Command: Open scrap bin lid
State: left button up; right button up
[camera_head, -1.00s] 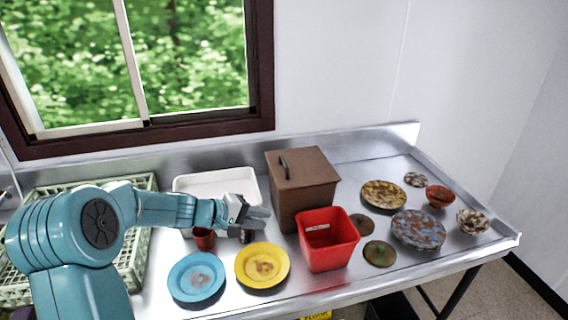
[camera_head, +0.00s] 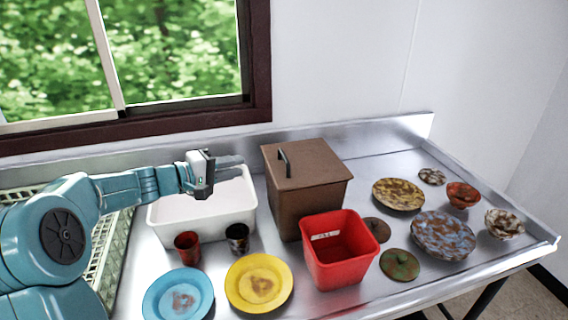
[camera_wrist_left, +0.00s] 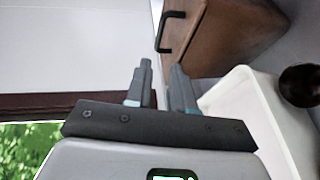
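The scrap bin (camera_head: 305,205) is a brown box standing at the middle of the steel counter. Its brown lid (camera_head: 315,162) lies shut on top, with a dark upright handle (camera_head: 284,162) near the lid's left side. In the left wrist view the bin's brown lid (camera_wrist_left: 220,40) and handle (camera_wrist_left: 170,32) show beyond the fingertips. My left gripper (camera_head: 238,166) is open and empty, above the white tub and a little left of the handle, not touching it. Its two fingers also show apart in the left wrist view (camera_wrist_left: 161,68). My right gripper is not in view.
A white tub (camera_head: 210,222) stands left of the bin, a red container (camera_head: 338,265) in front. Two cups, a blue plate (camera_head: 178,297) and a yellow plate (camera_head: 258,284) lie front left. Several dirty dishes (camera_head: 442,235) lie on the right. A window is behind.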

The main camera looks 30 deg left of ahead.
aim_at(284, 155)
pick_arm(q)
jog(key=p+x, duration=0.6)
jog(key=x, duration=0.9)
jog(key=shift+w+d, duration=0.3)
jog(key=shift+w, duration=0.05)
grip_shut()
